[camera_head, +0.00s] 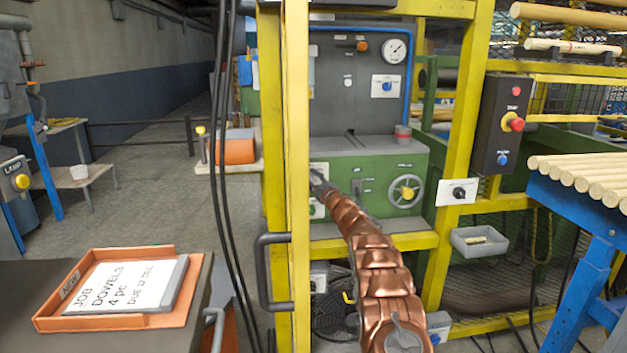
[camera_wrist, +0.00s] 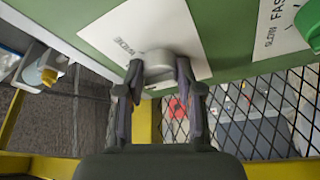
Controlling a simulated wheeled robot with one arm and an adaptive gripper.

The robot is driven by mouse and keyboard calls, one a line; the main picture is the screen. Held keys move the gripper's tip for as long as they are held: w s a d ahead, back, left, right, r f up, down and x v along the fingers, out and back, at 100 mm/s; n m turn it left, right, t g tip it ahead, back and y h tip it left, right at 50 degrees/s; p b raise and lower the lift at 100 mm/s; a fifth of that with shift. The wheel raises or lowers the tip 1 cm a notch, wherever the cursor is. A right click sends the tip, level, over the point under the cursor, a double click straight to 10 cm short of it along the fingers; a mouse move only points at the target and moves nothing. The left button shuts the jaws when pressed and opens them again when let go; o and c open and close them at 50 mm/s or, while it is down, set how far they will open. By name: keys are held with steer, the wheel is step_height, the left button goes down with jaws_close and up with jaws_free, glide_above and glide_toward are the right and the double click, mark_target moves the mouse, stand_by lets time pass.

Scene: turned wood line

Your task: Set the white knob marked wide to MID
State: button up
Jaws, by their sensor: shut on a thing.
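The white knob (camera_wrist: 158,64) sits on a white label plate (camera_wrist: 182,22) on the green machine front in the wrist view. My gripper (camera_wrist: 159,72) has one finger on each side of the knob and is shut on it. I cannot tell the knob's setting. In the head view my gripper (camera_head: 319,181) reaches a white plate (camera_head: 320,168) at the left of the green panel; the knob is hidden there.
A green knob (camera_wrist: 311,24) on a SLOW/FAST plate is close by at right in the wrist view. A yellow post (camera_head: 298,120) stands just left of my arm. A handwheel (camera_head: 406,191) and red stop button (camera_head: 517,125) are to the right.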

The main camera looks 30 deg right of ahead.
steer(key=o, duration=1.1)
steer(key=shift+o, duration=0.2)
steer(key=shift+s, duration=0.15)
